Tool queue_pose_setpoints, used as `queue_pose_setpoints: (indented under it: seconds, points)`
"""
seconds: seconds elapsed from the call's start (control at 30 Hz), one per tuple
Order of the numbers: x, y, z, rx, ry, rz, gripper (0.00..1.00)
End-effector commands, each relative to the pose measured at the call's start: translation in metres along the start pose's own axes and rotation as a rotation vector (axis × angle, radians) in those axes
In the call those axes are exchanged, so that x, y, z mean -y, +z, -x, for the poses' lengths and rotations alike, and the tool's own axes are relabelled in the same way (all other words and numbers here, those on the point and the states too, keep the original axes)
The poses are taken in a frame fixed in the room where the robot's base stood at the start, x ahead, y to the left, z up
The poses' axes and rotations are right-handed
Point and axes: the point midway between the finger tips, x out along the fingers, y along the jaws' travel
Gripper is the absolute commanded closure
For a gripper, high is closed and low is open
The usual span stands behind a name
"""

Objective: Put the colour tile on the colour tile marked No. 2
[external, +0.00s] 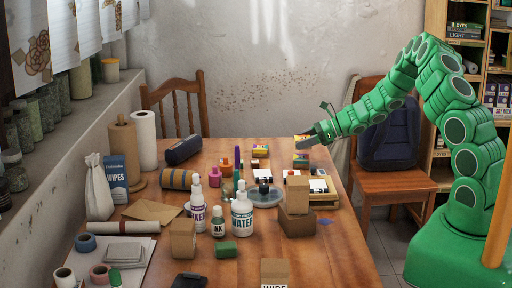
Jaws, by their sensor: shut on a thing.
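My gripper (310,138) is at the end of the green arm, above the far right part of the table. It is shut on a small yellowish piece, apparently the colour tile (301,140), held clear of the table. Small multicoloured blocks or stacks lie below: one (261,149) to the left and one (301,160) almost under the gripper. Small pieces with white and dark faces (318,186) lie nearer, at the right. No number is legible at this size, so I cannot tell which tile is marked No. 2.
The wooden table (345,255) is crowded. A water bottle (242,215), an ink bottle (218,222) and cardboard boxes (297,222) stand in the middle. A grey round dish (268,200) lies behind them. A chair with a dark backpack (388,140) stands behind my arm.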

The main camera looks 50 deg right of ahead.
Motion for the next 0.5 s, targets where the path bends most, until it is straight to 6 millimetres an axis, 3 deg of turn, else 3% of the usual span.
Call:
queue_pose_setpoints:
  seconds: [0.27, 0.5]
  points:
    - [0.005, -0.005, -0.006, 0.000, 0.000, 0.001, 0.66]
    - [0.004, -0.031, -0.016, -0.001, 0.000, -0.004, 0.66]
